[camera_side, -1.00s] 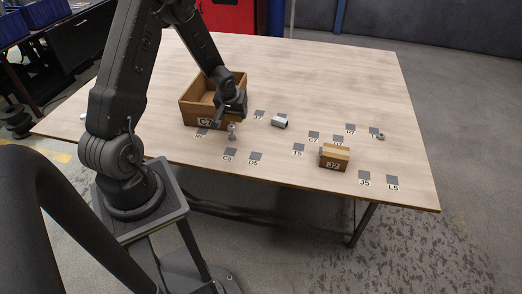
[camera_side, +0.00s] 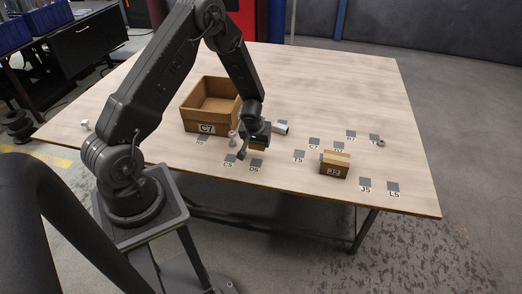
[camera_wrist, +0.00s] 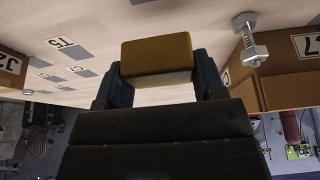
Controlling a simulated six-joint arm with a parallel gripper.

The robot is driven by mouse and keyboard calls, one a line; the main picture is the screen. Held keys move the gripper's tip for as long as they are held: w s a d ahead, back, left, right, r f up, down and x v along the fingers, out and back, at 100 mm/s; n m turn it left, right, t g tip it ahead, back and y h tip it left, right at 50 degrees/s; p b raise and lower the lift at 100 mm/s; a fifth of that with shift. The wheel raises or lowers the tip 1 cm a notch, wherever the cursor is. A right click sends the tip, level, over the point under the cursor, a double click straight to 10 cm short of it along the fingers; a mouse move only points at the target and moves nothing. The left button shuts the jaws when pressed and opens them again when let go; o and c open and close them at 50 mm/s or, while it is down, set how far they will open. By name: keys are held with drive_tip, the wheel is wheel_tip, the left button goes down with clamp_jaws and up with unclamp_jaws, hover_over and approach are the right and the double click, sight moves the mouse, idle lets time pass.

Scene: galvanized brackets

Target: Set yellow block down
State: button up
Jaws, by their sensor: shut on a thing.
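The yellow block (camera_wrist: 157,55) is between the two fingers of my gripper (camera_wrist: 157,75) in the wrist view. My gripper is shut on it. In the side view my gripper (camera_side: 257,140) hangs over the table, right of the open cardboard box and above the grey squares near the front edge. Only a small yellow bit of the block (camera_side: 258,148) shows there under the gripper. Whether the block touches the table cannot be told.
An open cardboard box (camera_side: 196,122) marked C7 stands left of my gripper. A grey bolt (camera_side: 232,136) stands close beside my gripper; it also shows in the wrist view (camera_wrist: 248,42). A grey cylinder (camera_side: 281,128) lies behind right. A smaller box (camera_side: 334,170) stands right. Grey labelled squares (camera_side: 299,156) dot the table.

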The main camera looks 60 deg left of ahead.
sight(261, 157)
drive_tip(key=shift+w+d+f, duration=0.4)
drive_tip(key=shift+w, duration=0.1)
drive_tip(key=shift+f, duration=1.95)
drive_tip(key=o, duration=1)
drive_tip(key=shift+f, duration=0.15)
